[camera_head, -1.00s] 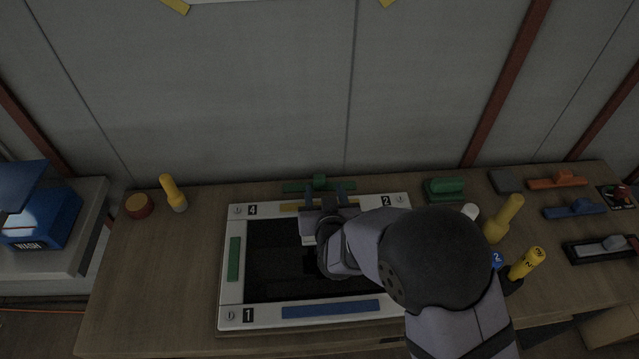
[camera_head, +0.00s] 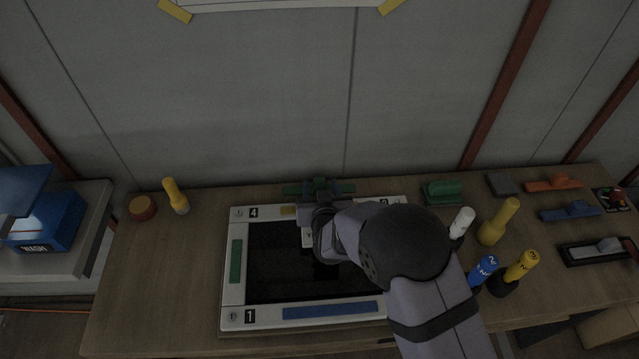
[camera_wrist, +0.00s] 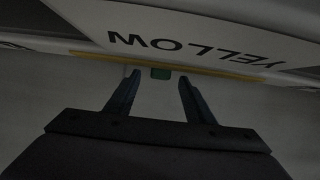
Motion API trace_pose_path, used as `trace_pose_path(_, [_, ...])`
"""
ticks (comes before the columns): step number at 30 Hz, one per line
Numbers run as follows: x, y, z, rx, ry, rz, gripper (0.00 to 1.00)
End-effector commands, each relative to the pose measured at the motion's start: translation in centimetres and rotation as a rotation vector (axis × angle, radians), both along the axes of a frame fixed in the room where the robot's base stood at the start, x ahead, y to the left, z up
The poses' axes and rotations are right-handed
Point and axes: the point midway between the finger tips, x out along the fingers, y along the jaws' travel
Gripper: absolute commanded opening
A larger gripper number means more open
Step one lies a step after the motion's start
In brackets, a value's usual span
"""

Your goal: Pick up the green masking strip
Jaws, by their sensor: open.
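A green masking strip (camera_head: 290,189) with a raised middle grip lies at the back of the bench, behind the white frame. My gripper (camera_head: 320,186) is over the middle of this strip, with its arm hiding part of it. Another green strip (camera_head: 236,260) lies flat on the left side of the white frame.
The white frame (camera_head: 233,299) has a dark centre and a blue strip (camera_head: 330,310) along its front. A yellow strip (camera_head: 288,211) is partly hidden by my gripper. Yellow, white and blue bottles stand at right, near a green block (camera_head: 441,192). A wall rises behind.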

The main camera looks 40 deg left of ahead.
Motion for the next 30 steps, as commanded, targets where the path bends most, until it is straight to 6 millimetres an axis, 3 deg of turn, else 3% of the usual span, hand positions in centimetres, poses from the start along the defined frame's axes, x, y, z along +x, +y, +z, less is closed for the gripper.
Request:
trace_pose_path(6, [1.2,1.1,-0.8,-0.001,0.001,0.0,0.49])
trace_pose_path(16, [1.4,1.4,-1.0,0.0,0.0,0.0,0.49])
trace_pose_path(17, [1.4,1.4,-1.0,0.0,0.0,0.0,0.46])
trace_pose_path(22, [1.4,1.4,-0.9,0.0,0.0,0.0,0.06])
trace_pose_path(30, [1.4,1.4,-0.9,0.0,0.0,0.0,0.05])
